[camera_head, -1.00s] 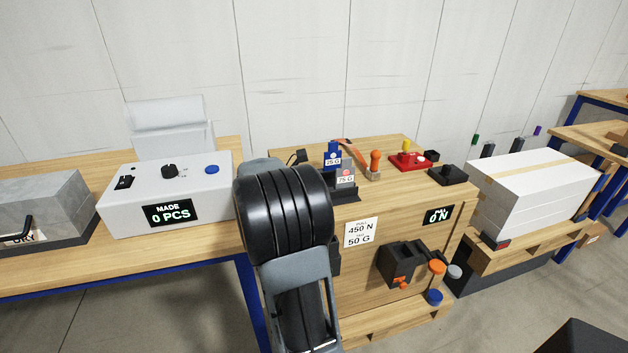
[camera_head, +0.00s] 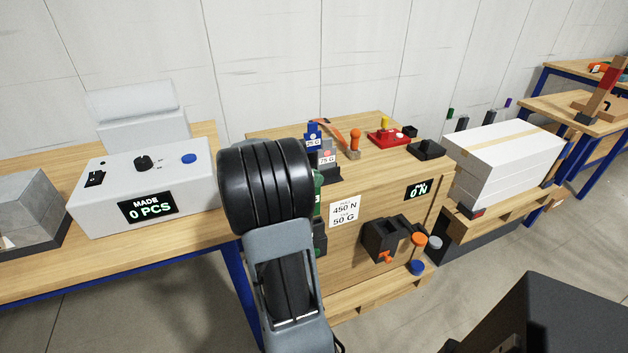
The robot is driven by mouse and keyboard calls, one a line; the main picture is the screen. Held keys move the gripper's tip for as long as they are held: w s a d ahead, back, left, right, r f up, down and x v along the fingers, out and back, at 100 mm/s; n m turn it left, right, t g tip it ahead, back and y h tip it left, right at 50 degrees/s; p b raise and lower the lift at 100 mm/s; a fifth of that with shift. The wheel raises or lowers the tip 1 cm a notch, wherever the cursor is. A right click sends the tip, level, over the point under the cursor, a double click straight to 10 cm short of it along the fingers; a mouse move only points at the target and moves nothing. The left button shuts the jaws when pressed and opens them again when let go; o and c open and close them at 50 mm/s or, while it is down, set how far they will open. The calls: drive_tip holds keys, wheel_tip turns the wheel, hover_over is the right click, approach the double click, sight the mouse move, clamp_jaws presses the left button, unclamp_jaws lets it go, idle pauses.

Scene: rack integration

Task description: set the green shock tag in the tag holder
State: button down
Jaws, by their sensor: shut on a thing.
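The green shock tag (camera_head: 318,192) shows as a narrow green strip past the right edge of my black wrist (camera_head: 265,187). The jaws of my gripper are hidden behind this wrist, and the tag is held there, in front of the crate's face. A dark holder (camera_head: 319,238) on the front of the wooden crate, just below the green strip, is mostly covered by my arm; it appears to be the tag holder. I cannot tell whether the tag touches it. A blue tag (camera_head: 313,138) and a grey tag (camera_head: 327,155) stand in a dark rack on the crate top.
The wooden crate (camera_head: 360,280) carries a 450 N / 50 G label (camera_head: 344,210), a force display (camera_head: 418,190) and a black bracket (camera_head: 381,240). A counter box (camera_head: 150,180) stands on the left table. White boxes (camera_head: 505,160) sit on a pallet at right.

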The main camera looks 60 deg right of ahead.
drive_tip(key=shift+f+b, duration=4.05)
drive_tip(key=shift+b, duration=0.25)
drive_tip(key=shift+f+b, duration=0.25)
drive_tip(key=shift+b, duration=0.1)
drive_tip(key=c, duration=1.1)
unclamp_jaws()
drive_tip(key=shift+a, duration=0.1)
drive_tip(key=p+v, duration=0.1)
drive_tip(key=v, duration=1.2)
drive_tip(key=shift+w+a, duration=0.2)
drive_tip(key=shift+w, duration=0.1)
